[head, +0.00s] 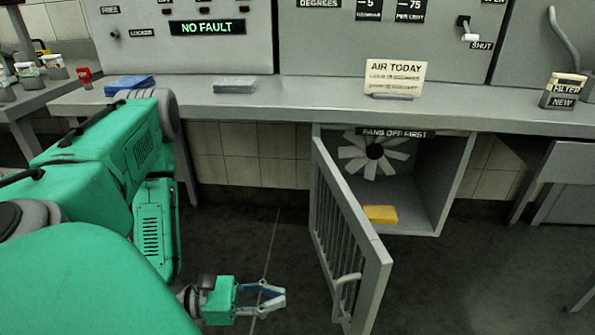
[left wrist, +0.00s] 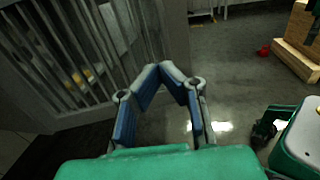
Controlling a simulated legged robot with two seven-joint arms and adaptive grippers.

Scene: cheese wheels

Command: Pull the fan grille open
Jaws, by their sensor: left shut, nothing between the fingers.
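The fan grille (head: 327,212) is a grey barred door, swung out from its box under the counter and standing open. A light handle (head: 347,279) is on its outer face near the free edge. The white fan (head: 375,153) shows inside the box. My left gripper (head: 283,298) is shut and empty, low and to the left of the grille, apart from its handle in the head view. In the left wrist view the shut fingers (left wrist: 170,70) are in front of the grille bars (left wrist: 75,45).
A yellow block (head: 380,214) lies on the floor of the fan box. The counter (head: 300,98) runs above, with a sign reading AIR TODAY (head: 395,77) and a FILTER NEW box (head: 563,91). Dark floor (head: 475,275) is clear right of the grille.

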